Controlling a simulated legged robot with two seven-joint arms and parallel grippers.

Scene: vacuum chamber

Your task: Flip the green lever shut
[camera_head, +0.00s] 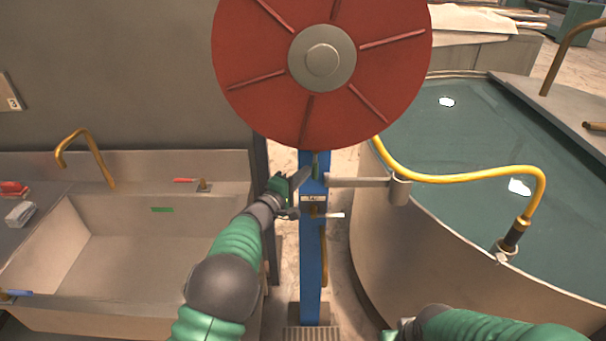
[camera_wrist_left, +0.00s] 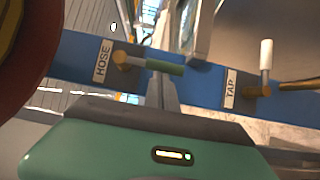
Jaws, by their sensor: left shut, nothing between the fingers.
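The green lever (camera_wrist_left: 165,67) sits on a brass valve beside the HOSE label on a blue post (camera_wrist_left: 205,80). In the left wrist view it lies along the post, pointing right toward the TAP label. My left gripper (camera_head: 301,177) is shut and empty, close beside the post near the lever. In the left wrist view its dark fingers (camera_wrist_left: 162,90) reach up close to the lever; I cannot tell whether they touch it.
A white-handled tap lever (camera_head: 334,215) is lower on the post. The large red disc (camera_head: 250,60) overhangs above. A sink (camera_head: 110,230) stands left, and a water-filled tank (camera_head: 385,235) with a yellow hose (camera_head: 455,178) stands right. My right arm shows at bottom right.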

